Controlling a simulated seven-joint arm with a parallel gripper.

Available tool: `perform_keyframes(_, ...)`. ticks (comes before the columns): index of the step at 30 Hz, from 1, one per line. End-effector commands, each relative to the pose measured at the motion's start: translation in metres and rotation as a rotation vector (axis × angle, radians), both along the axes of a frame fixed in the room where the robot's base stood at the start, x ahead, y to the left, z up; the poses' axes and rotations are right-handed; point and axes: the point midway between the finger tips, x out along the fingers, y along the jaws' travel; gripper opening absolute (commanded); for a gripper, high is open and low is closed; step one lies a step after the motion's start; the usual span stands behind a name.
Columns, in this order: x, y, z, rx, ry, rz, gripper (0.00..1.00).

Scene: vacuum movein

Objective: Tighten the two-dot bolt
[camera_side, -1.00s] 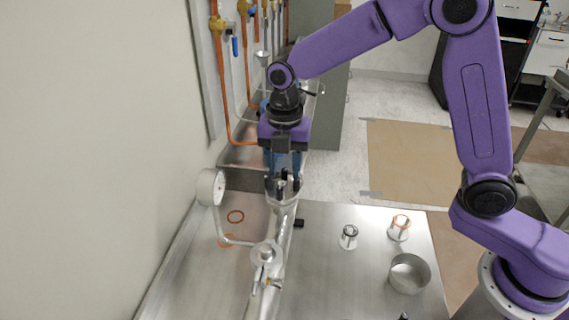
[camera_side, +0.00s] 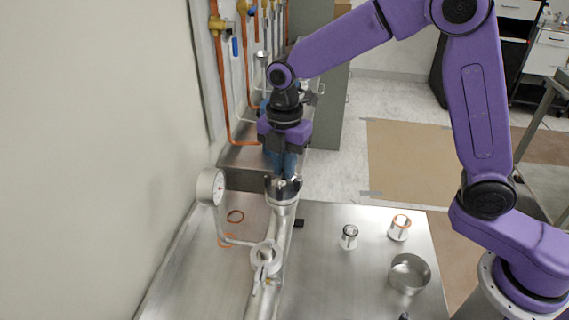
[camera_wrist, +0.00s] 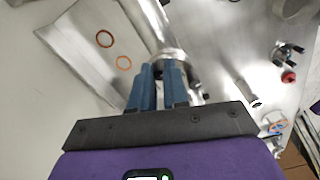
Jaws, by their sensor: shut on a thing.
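A silver clamp flange (camera_side: 282,198) with dark upright bolts sits on the end of the metal pipe (camera_side: 276,240). The flange also shows in the wrist view (camera_wrist: 172,55), just past my fingertips. My gripper (camera_side: 284,176) points down over the flange, its blue fingers (camera_wrist: 160,72) close together at the bolts. It is shut on a bolt, which the fingers mostly hide. The dot marks are too small to read, so I cannot tell which bolt is the two-dot one.
Two small metal fittings (camera_side: 349,236) (camera_side: 399,228) and an open metal cylinder (camera_side: 409,273) stand on the right. The steel table between them and the pipe is mostly bare.

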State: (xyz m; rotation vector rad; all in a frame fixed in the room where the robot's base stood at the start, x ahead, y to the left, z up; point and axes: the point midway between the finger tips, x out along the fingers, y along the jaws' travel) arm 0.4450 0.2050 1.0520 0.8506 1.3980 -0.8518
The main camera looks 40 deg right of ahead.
Motion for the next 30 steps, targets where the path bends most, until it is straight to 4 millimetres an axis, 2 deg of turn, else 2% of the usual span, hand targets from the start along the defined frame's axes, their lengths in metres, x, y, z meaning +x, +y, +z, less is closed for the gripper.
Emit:
perform_keyframes(12, 0.0001, 0.0011, 0.0008, 0.002, -0.002, -0.211, 0.00)
perform_keyframes(29, 0.0002, 0.0014, 0.0009, 0.003, -0.002, -0.243, 0.00)
perform_keyframes(30, 0.0001, 0.0014, 0.0009, 0.003, -0.002, -0.243, 0.28)
